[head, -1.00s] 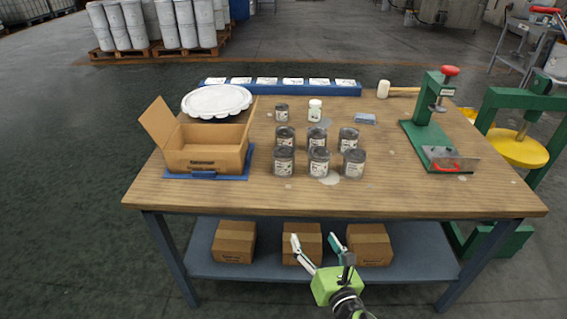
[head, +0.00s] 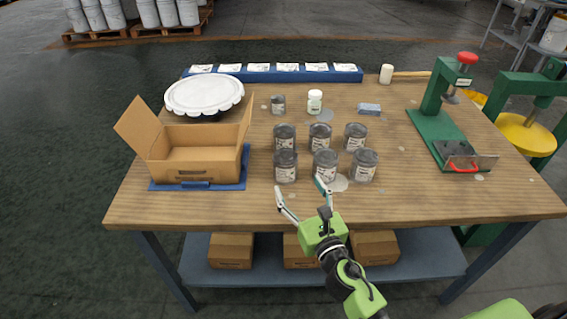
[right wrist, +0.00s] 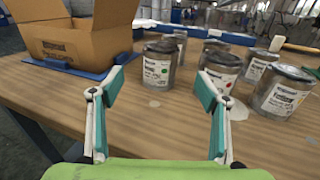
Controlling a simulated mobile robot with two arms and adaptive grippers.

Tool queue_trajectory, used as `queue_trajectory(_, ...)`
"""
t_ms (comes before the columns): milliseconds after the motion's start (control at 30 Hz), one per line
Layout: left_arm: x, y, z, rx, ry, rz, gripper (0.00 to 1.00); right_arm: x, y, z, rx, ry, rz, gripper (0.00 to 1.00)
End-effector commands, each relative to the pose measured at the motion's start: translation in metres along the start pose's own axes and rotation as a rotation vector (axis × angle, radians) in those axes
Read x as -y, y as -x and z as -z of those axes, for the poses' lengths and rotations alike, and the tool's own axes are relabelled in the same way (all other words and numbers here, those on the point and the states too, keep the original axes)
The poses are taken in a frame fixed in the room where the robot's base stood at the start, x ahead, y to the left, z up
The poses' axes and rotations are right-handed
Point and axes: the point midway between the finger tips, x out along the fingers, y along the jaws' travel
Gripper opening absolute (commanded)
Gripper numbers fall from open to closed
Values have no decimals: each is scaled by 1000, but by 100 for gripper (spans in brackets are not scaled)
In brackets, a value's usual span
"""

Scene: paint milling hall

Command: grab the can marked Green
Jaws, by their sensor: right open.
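Several grey metal cans with white labels stand upright in rows on the wooden table (head: 230,208). The front-left can (head: 285,172) has a green dot on its label in the right wrist view (right wrist: 158,72); its wording is too small to read surely. The front-middle can (head: 325,172) bears a red dot, and the front-right can (head: 364,172) a yellow mark. My right gripper (head: 298,185) is open and empty over the table's front part, just short of the front-left and front-middle cans. In the right wrist view the green-dot can shows between and beyond its fingers. My left gripper is not in view.
An open cardboard box (head: 205,168) on a blue tray (head: 246,160) stands left of the cans. A green press (head: 437,120) stands right. The table's front strip is clear.

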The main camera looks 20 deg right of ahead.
Motion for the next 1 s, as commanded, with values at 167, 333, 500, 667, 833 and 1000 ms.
queue_trajectory(167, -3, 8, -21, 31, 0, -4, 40, 0, -36, -3, 3, 1, 0, 69)
queue_trajectory(333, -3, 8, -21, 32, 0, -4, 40, 0, -56, -2, 1, -1, 0, 69)
queue_trajectory(500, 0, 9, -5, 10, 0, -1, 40, 0, -66, -2, 1, 0, 1, 69)
queue_trajectory(667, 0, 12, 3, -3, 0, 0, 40, 2, -89, -4, 2, -2, 1, 69)
queue_trajectory(833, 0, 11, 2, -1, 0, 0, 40, 2, -109, -2, 1, -2, 1, 69)
queue_trajectory(1000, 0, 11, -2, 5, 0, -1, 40, 2, -113, -2, 0, -1, 0, 69)
